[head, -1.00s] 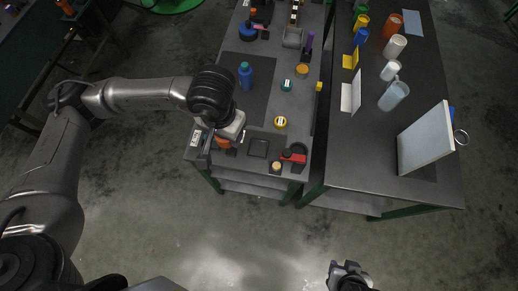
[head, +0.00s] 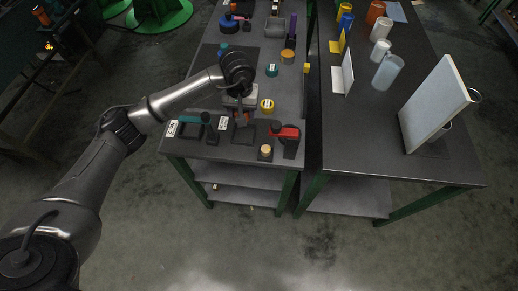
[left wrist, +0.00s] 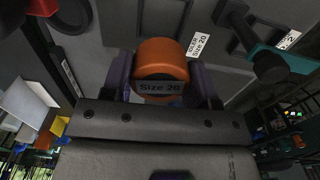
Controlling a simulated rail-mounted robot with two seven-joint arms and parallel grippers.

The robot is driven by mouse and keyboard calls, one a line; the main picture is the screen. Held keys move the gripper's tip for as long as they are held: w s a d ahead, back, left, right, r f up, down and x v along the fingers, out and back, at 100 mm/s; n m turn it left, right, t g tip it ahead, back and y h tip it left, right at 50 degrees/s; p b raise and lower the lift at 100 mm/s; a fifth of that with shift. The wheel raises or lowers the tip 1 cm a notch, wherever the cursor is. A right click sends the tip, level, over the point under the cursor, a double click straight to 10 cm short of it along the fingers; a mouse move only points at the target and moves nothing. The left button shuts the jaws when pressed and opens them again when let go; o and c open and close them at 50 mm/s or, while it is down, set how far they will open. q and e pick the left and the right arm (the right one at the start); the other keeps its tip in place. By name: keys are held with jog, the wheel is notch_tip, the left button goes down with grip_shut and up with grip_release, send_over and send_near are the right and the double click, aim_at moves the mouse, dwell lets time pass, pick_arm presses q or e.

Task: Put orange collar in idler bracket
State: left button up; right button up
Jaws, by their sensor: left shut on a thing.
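The orange collar (left wrist: 162,62), with a "Size 20" label, sits between the purple fingers of my left gripper (left wrist: 165,85) in the left wrist view. The fingers are shut on it. In the head view my left gripper (head: 240,114) is over the near part of the bench, and only a little orange shows under it. A dark part with a teal handle (head: 192,118) lies to its left, and a dark stand with a red top (head: 285,131) to its right. I cannot tell for sure which piece is the idler bracket. My right gripper is out of view.
White label cards (head: 223,124) lie on the bench (head: 225,146). A second table (head: 365,140) on the right holds cups and a white panel (head: 435,105).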

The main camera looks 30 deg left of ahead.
pick_arm(q)
jog(key=shift+w+a+f+m, duration=0.3)
jog(key=shift+w, duration=0.05)
jog(key=shift+s+m, duration=0.1)
jog(key=shift+m, duration=0.2)
jog(key=shift+a, duration=0.15)
jog(key=shift+m, duration=0.4)
jog(key=f, duration=0.6)
jog(key=shift+w+f, duration=0.1)
jog(key=shift+w, duration=0.15)
jog(key=shift+f+b, duration=0.35)
jog(key=shift+f, duration=1.5)
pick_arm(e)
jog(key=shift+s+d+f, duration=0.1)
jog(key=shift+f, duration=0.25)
pick_arm(q)
jog(key=shift+a, duration=0.1)
jog(key=shift+f+b, duration=0.6)
jog(key=shift+b, duration=0.1)
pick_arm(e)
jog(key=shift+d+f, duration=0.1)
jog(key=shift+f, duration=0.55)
